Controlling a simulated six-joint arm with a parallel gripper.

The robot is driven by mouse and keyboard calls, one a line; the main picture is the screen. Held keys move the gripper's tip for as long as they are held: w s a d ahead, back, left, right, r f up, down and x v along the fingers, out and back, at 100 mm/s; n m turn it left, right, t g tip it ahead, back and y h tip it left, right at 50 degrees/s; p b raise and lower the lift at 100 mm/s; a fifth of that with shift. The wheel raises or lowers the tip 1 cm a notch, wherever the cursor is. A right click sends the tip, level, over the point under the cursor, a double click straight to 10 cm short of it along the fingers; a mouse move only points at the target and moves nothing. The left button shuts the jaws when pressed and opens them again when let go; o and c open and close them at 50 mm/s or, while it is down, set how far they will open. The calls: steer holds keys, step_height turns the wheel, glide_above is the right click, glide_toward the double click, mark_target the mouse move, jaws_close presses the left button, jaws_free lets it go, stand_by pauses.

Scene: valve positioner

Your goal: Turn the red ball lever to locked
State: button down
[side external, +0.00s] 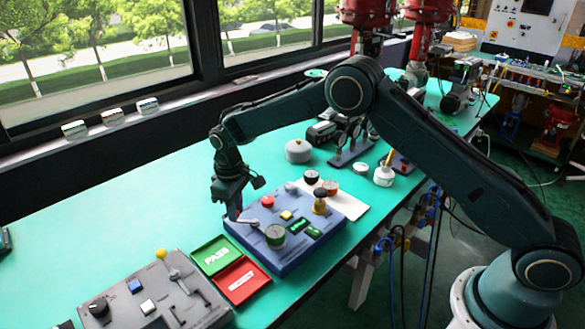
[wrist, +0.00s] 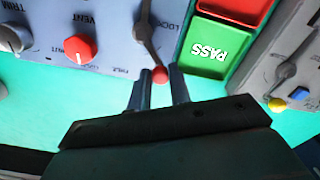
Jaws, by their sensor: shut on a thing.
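The red ball lever (wrist: 160,75) shows in the wrist view as a grey arm ending in a red ball. Its arm runs up from the ball towards the top edge, on the face of the blue-grey box (side external: 300,256). My gripper (wrist: 161,84) has one finger on each side of the ball and is shut on it. Part of a printed word starting "LOC" lies right of the lever's arm in the wrist view. In the side view my gripper (side external: 234,215) is at the box's left edge, and the ball is hidden there by the fingers.
A red knob marked VENT (wrist: 78,48) is left of the lever in the wrist view. The green PASS tray (side external: 216,256) and a red tray (side external: 242,281) lie beside the box. A grey panel (side external: 150,295) with a yellow ball lever (side external: 163,255) stands nearer the front.

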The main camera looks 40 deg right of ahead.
steer(key=n, duration=0.1)
steer(key=s+a+n, duration=0.1)
steer(key=n, duration=0.1)
steer(key=shift+n, duration=0.3)
steer(key=shift+s+a+n, duration=0.15)
steer(key=shift+s+n, duration=0.3)
steer(key=shift+n, duration=0.65)
steer(key=c, duration=1.3)
jaws_free()
steer(key=shift+r, duration=0.15)
steer(key=shift+r, duration=6.8)
